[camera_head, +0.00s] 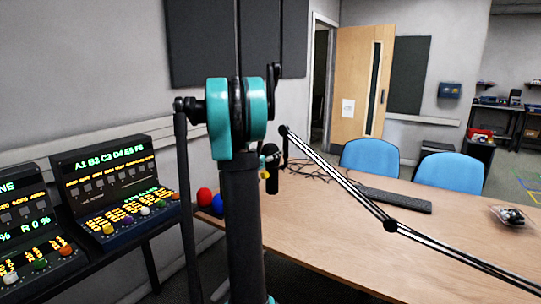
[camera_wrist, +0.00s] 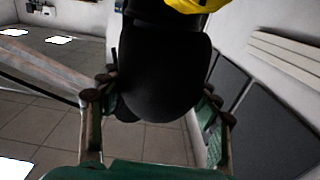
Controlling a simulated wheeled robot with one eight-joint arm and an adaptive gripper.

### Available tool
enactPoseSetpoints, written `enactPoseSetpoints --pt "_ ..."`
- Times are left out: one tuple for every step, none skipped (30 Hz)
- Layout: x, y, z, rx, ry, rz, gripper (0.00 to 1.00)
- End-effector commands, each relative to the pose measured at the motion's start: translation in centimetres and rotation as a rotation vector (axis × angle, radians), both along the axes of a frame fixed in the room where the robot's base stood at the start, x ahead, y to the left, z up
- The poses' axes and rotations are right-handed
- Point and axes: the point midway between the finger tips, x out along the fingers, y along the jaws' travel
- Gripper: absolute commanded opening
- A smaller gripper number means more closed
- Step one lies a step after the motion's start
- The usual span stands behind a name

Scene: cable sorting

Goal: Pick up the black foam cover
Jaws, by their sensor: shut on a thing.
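The black foam cover (camera_wrist: 168,82) is a large, dark, rounded shape filling the middle of the wrist view. My gripper (camera_wrist: 158,98) is shut on it, with one finger at its left side and the other at its right. Something yellow (camera_wrist: 196,4) shows just beyond its top edge. In the head view, my teal and black arm stands in the middle. A small dark rounded item (camera_head: 270,151) shows beside the arm; I cannot tell whether it is the cover. My fingers cannot be made out there.
A wooden table (camera_head: 320,235) holds a keyboard (camera_head: 396,200), thin cables (camera_head: 312,169) and a clear packet (camera_head: 514,217). Red (camera_head: 204,197) and blue (camera_head: 217,204) balls sit left of my arm. A jointed boom (camera_head: 340,180) crosses the table. Control panels (camera_head: 115,190) stand at left.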

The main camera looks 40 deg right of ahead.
Motion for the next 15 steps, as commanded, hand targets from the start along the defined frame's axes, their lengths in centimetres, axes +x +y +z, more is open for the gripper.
enactPoseSetpoints --pt "0.0 0.0 0.3 0.000 0.000 0.000 0.47" --pt "0.0 0.0 0.6 0.000 0.000 0.000 0.47" --pt "0.0 0.0 1.0 0.000 0.000 0.000 0.47" --pt "0.0 0.0 1.3 0.000 0.000 0.000 0.47" --pt "0.0 0.0 1.7 0.000 0.000 0.000 0.47" --pt "0.0 0.0 2.3 0.000 0.000 0.000 0.47" --pt "-0.1 0.0 2.7 0.000 0.000 0.000 0.47" --pt "-0.1 0.0 3.2 0.000 0.000 0.000 0.47" --pt "0.0 0.0 3.8 0.000 0.000 0.000 0.47" --pt "0.0 0.0 4.4 0.000 0.000 0.000 0.47" --pt "-0.1 0.0 4.9 0.000 0.000 0.000 0.47" --pt "-0.1 0.0 5.7 0.000 0.000 0.000 0.47" --pt "0.0 0.0 6.2 0.000 0.000 0.000 0.47" --pt "0.0 0.0 6.8 0.000 0.000 0.000 0.47" --pt "-0.1 0.0 7.6 0.000 0.000 0.000 0.47"
